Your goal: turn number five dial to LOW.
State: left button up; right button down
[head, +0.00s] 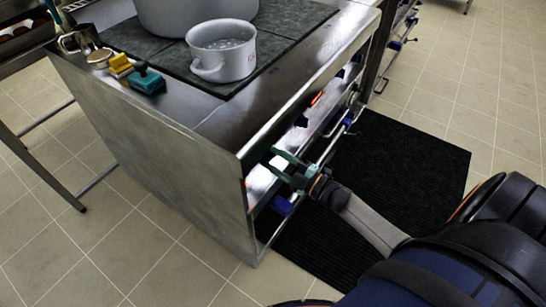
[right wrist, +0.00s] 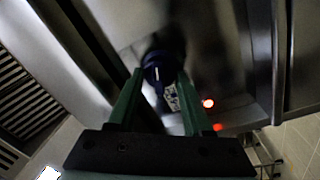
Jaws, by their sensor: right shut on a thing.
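My right gripper (head: 280,163) reaches the front panel of the steel stove (head: 185,135) near its left front corner in the head view. In the right wrist view its two green fingers are shut on a dark blue dial (right wrist: 160,64) with a white pointer mark. The pointer looks close to upright in that picture. A patterned label shows just below the dial, too small to read. In the head view the fingers hide the dial, and I cannot read its number. My left gripper is not in view.
A small white pot (head: 223,62) and a large pot (head: 190,12) stand on the dark cooktop. A rail (head: 335,128) runs along the stove front. A black mat (head: 405,170) covers the floor there.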

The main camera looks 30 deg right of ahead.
dwell(0.3)
jog(key=shift+c, duration=1.6)
grip_release()
jog(key=r+v, duration=0.1)
jog(key=v, duration=1.1)
jog(key=shift+s+f, duration=0.25)
jog(key=shift+f, duration=0.2)
jog(key=shift+d, duration=0.1)
